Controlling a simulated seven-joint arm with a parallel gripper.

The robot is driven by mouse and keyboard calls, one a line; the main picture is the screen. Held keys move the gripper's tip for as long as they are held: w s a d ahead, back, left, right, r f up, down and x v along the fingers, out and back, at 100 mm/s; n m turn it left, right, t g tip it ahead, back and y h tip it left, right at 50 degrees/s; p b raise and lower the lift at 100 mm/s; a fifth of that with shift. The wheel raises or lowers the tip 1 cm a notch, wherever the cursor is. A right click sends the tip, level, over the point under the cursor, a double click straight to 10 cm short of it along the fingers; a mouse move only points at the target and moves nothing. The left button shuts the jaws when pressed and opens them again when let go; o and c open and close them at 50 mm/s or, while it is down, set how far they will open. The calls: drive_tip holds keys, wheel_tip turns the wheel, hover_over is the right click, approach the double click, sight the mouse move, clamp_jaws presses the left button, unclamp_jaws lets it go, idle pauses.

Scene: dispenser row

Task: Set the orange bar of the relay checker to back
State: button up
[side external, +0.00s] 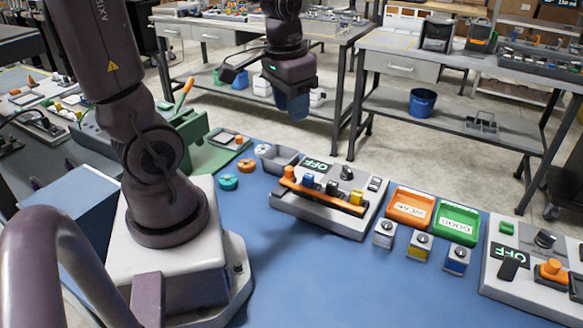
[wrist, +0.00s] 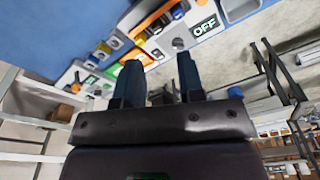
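The relay checker (side external: 318,213) is a grey panel on the blue table, with a lit OFF display, a black knob and a row of small coloured blocks. Its long orange bar (side external: 322,197) lies along the side nearest the side camera, with a raised orange end at the left. The checker also shows at the top of the wrist view (wrist: 165,41), partly cut off. My gripper (side external: 298,108) is raised well above and beyond the checker, touching nothing. In the wrist view its two dark fingers (wrist: 158,80) stand apart with nothing between them.
An orange WEAK tray (side external: 410,207) and a green GOOD tray (side external: 455,222) stand right of the checker, with several small blocks before them. Another grey panel (side external: 500,268) with an orange knob is at far right. Teal (side external: 228,182) and orange round pieces lie left. The blue table front is clear.

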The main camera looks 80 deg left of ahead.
drive_tip(key=g+h, duration=0.1)
drive_tip(key=g, duration=0.1)
hover_over(290, 168)
drive_tip(key=s+d, duration=0.2)
wheel_tip(290, 168, down, 7)
wheel_tip(290, 168, down, 2)
drive_tip(key=w+a+m, duration=0.2)
drive_tip(key=m, duration=0.1)
drive_tip(key=shift+t, duration=0.4)
wheel_tip(290, 168, down, 12)
drive_tip(key=shift+f, duration=0.1)
drive_tip(key=shift+c, duration=0.5)
